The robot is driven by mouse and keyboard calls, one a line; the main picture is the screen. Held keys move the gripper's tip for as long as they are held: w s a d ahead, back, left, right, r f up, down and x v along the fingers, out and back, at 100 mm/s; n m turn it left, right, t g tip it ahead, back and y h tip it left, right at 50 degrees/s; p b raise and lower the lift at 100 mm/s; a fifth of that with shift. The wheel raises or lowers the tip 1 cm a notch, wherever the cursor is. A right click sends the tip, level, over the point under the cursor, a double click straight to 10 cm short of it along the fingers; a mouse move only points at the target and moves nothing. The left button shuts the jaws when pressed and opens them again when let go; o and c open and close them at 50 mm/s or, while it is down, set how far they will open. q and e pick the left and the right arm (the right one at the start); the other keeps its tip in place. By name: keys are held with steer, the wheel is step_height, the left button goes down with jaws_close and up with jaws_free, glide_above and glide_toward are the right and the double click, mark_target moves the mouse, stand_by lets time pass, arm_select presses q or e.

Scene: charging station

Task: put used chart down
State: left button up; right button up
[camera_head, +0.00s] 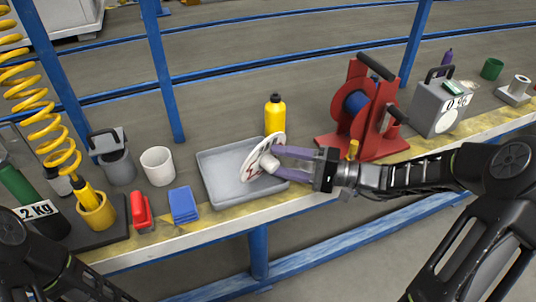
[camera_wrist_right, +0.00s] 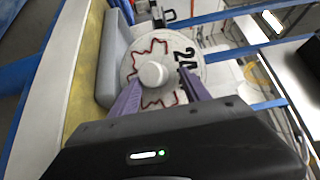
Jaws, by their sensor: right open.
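The used chart (camera_head: 253,152) is a round white disc with a red trace and a pale central knob. It stands steeply tilted at the right part of the grey tray (camera_head: 212,170); I cannot tell whether it touches the tray. My right gripper (camera_head: 275,163) reaches in from the right, its purple fingers on either side of the knob, jaws open. The right wrist view shows the chart (camera_wrist_right: 186,60) face-on, with the knob between the fingertips (camera_wrist_right: 160,86). My left arm shows at the lower left, but its gripper is out of view.
A yellow bottle (camera_head: 275,114) stands behind the tray, and a red reel stand (camera_head: 346,140) stands to the right. A blue block (camera_head: 183,205), a white cup (camera_head: 157,166) and a red item (camera_head: 141,210) are left of the tray. The bench's front edge is close.

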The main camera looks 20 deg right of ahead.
steer(key=p+v, duration=0.1)
steer(key=v, duration=0.5)
steer(key=shift+s+d+r+p, duration=0.1)
steer(key=shift+s+d+p, duration=0.1)
steer(key=shift+p, duration=0.1)
steer(key=shift+s+d, duration=0.25)
steer(key=shift+d, duration=0.2)
